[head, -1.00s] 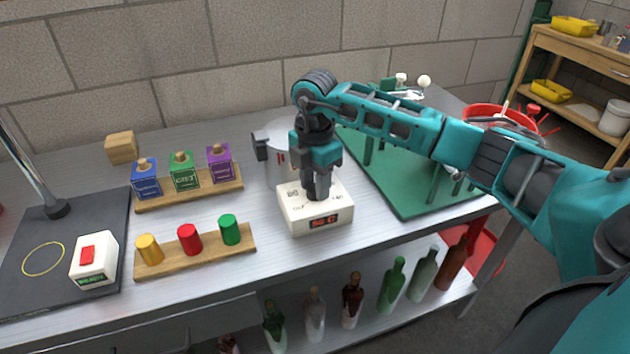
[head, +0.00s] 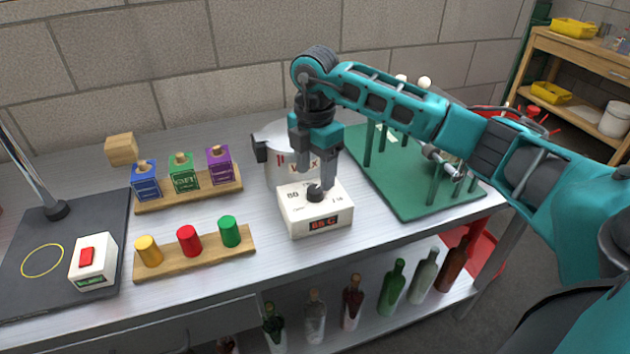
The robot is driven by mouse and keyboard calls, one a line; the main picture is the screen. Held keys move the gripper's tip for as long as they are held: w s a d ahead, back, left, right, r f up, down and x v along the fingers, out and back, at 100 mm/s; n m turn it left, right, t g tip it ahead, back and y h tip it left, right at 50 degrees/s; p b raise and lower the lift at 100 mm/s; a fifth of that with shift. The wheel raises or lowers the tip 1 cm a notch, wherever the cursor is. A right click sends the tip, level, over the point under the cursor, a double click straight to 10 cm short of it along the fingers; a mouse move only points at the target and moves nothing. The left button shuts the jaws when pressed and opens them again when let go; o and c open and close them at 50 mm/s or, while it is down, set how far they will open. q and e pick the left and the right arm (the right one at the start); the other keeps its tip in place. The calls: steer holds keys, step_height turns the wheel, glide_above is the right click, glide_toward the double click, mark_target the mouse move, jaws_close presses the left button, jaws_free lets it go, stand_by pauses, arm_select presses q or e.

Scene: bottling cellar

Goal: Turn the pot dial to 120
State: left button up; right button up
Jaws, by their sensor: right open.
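The pot dial is a black knob (head: 315,194) on top of a white control box (head: 320,218). The box's red display appears to read 85 C, though the digits are small. A metal pot (head: 283,160) with a dark handle stands right behind the box, its label partly hidden by my gripper. My right gripper (head: 314,181) points down just above the knob, with its fingers apart and the knob below them. I cannot tell whether a fingertip touches the knob. My left gripper is not in view.
A green rack board (head: 400,205) with posts stands to the right, under my right arm. Several bottles stand on the lower shelf.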

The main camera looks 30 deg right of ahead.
mark_target(315, 189)
step_height(315, 189, up, 9)
stand_by(0.7)
